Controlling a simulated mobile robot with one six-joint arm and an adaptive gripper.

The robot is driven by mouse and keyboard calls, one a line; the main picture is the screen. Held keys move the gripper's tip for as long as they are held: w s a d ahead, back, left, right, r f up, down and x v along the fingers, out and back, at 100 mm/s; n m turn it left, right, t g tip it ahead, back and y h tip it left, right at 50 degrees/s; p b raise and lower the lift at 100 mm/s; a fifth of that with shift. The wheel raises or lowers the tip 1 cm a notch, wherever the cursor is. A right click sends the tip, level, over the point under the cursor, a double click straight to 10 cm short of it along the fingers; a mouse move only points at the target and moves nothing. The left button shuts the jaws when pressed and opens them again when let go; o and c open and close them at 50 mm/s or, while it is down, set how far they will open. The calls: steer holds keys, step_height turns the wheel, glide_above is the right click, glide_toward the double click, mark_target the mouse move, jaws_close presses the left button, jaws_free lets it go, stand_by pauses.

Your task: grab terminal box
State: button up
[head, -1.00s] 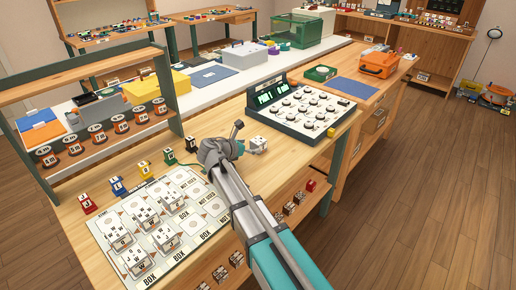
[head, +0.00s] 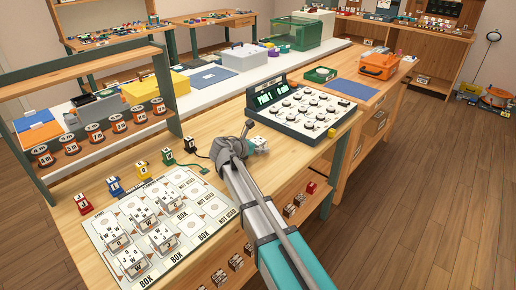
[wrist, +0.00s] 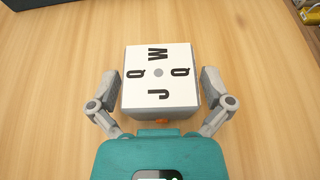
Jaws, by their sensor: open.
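A white terminal box (wrist: 159,78) with black letters W, Q, Q and J on its top stands on the wooden bench in the wrist view. It also shows in the head view (head: 261,143), just beyond my gripper (head: 246,150). In the wrist view my gripper (wrist: 160,100) is open, with one grey finger on each side of the box's near part. Several similar white terminal boxes (head: 137,261) stand on the printed layout sheet (head: 180,255) at the left.
A dial panel (head: 300,105) with a lit green display stands behind the box. Small coloured blocks, including a red one (head: 83,204) and a green one (head: 168,157), line the sheet's far edge. A shelf with orange-labelled reels (head: 96,133) stands at the left.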

stand_by(0.5)
steer(key=c, duration=1.1)
steer(key=shift+r, duration=0.15)
step_height(320, 180, up, 2)
steer(key=p, duration=0.2)
steer(key=shift+r+p, duration=0.15)
steer(key=shift+p, duration=0.15)
steer(key=s+r+p, duration=1)
steer(key=s, duration=0.4)
steer(key=shift+r, duration=0.2)
steer(key=shift+a, duration=0.1)
steer(key=shift+r+p, duration=0.15)
steer(key=shift+p, duration=0.2)
